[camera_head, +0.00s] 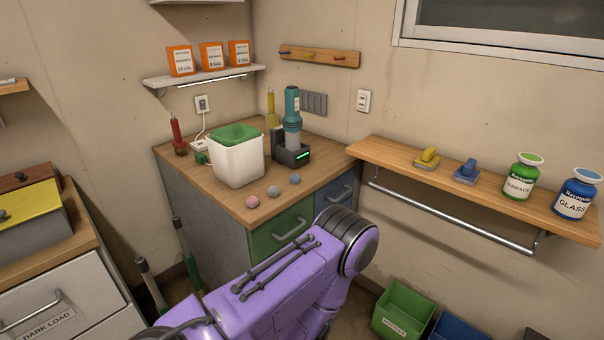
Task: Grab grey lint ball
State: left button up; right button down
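Three small lint balls lie in a slanting row on the front of the wooden corner counter (318,150). The left one is a pink ball (252,202). All three are apart from each other. A purple arm of mine reaches up from the bottom, in front of the counter. Neither of my grippers shows.
A white bin with a green liner (237,161) stands behind the balls. A teal handheld device (292,118) stands in a black dock (290,150). A wall shelf (470,190) holds bottles at right. A green bin (402,310) sits on the floor.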

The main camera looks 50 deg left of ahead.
aim_at(273, 191)
jog(key=u, duration=0.2)
jog(key=i, duration=0.75)
jog(key=u, duration=0.5)
